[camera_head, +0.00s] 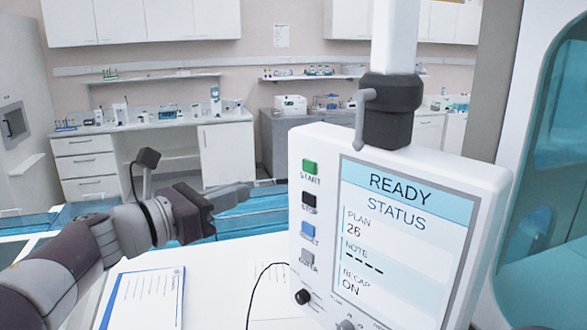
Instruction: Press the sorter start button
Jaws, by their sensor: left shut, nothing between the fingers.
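The control panel (333,140) hangs from a white post on the right, with a screen (400,240) that reads READY, STATUS, PLAN 26. The green start button (310,167) is at the top of its left column, labelled START. A black, a blue and a grey button sit below it. My left gripper (250,187) is shut and empty. Its tips point right, to the left of the panel and slightly lower than the green button, with a gap in the picture between them. My right gripper is not in view.
A white table (220,268) lies below, with a blue-edged sheet (146,298) and a thin black cable (257,287). A teal-windowed machine (550,190) stands at the right edge. Lab benches and cabinets line the back wall. The space between gripper and panel looks clear.

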